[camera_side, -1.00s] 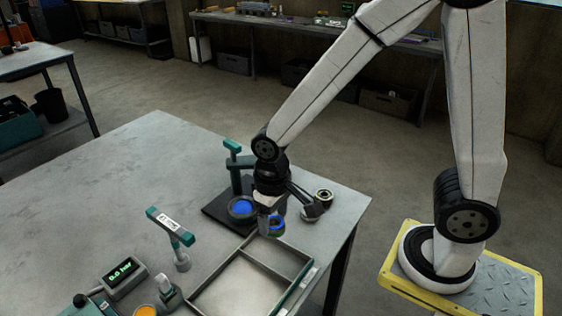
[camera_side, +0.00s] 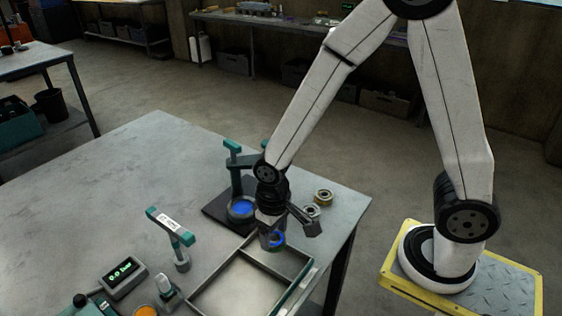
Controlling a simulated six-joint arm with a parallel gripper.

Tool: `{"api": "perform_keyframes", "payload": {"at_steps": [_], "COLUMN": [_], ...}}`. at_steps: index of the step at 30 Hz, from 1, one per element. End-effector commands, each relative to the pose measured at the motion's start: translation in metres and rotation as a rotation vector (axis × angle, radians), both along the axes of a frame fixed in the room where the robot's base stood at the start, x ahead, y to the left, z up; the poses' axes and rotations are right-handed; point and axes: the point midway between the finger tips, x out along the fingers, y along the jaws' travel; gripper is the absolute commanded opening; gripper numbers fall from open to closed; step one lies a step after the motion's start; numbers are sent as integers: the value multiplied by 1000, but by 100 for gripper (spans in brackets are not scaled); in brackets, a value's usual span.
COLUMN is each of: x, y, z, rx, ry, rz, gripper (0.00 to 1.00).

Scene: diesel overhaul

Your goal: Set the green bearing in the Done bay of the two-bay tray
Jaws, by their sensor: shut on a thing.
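My gripper (camera_side: 274,238) points down and is shut on a small ring-shaped bearing (camera_side: 278,240). The bearing's visible face looks blue with a grey rim; I cannot make out green on it. It is just above or inside the far, smaller bay of the two-bay tray (camera_side: 213,280); I cannot tell whether it touches the floor. Pale labels (camera_side: 309,271) sit on the tray's right side, too small to read.
Two other bearings (camera_side: 323,196) (camera_side: 312,211) lie on the table right of my gripper. A teal press stand (camera_side: 234,160) with a blue-lit cup (camera_side: 241,208) stands behind-left. A teal T-handled post (camera_side: 174,232) and a gauge reading 0.0 bar (camera_side: 122,276) are left of the tray.

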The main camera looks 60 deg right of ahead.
Motion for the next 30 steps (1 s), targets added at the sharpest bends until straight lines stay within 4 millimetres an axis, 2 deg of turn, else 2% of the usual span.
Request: {"api": "perform_keyframes", "payload": {"at_steps": [15, 30], "x": [0, 0], "y": [0, 0], "z": [-39, -44], "rx": [0, 0], "ry": [-1, -2], "rz": [0, 0], "gripper": [16, 16]}}
